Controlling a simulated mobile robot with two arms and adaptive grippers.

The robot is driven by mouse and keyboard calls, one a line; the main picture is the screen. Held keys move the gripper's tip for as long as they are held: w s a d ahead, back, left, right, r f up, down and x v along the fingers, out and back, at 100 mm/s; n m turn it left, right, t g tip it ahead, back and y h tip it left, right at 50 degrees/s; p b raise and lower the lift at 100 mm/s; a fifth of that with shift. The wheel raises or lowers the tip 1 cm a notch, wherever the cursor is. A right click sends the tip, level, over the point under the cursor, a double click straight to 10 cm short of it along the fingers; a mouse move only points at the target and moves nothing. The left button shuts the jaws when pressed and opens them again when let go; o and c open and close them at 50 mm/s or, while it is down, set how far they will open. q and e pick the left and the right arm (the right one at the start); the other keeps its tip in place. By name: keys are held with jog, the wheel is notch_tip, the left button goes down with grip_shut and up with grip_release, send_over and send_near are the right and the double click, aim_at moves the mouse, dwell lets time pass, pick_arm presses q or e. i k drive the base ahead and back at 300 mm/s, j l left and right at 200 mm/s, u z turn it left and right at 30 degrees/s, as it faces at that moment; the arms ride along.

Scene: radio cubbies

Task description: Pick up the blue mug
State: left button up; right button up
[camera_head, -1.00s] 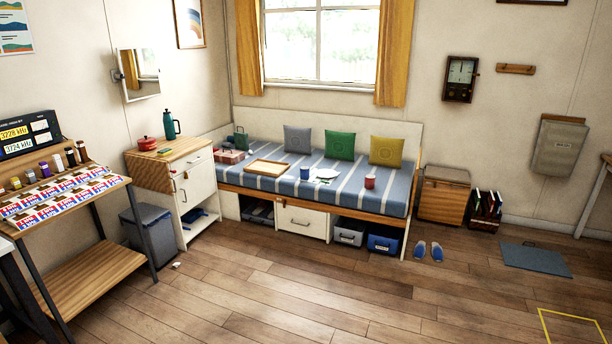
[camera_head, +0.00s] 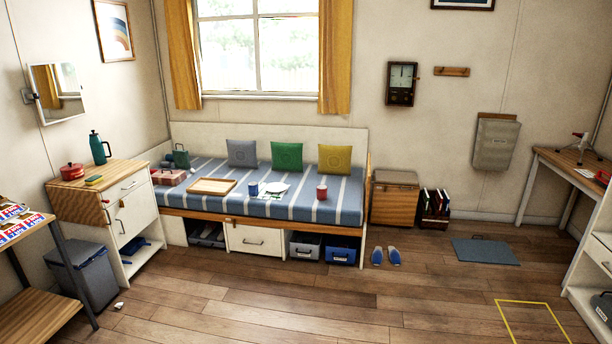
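A small blue mug (camera_head: 253,189) stands upright on the striped blue mattress of the daybed (camera_head: 338,205), near its front edge. It is between a wooden tray (camera_head: 212,186) on its left and some white paper (camera_head: 274,189) on its right. A red mug (camera_head: 321,192) stands farther right on the same mattress. Neither of my grippers shows in the head view, and the bed is some way across the room.
Open wooden floor (camera_head: 280,305) lies in front of the bed. A white cabinet (camera_head: 128,215) and a grey bin (camera_head: 78,272) stand at the left. Blue slippers (camera_head: 386,256) and a grey mat (camera_head: 485,251) lie on the floor. A desk (camera_head: 567,170) is at the right.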

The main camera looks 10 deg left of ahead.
aim_at(254, 188)
jog(key=i+j+u, duration=0.65)
jog(key=i+u, duration=0.15)
jog(key=i, duration=0.25)
jog(key=i+u, duration=0.4)
jog(key=i, duration=0.15)
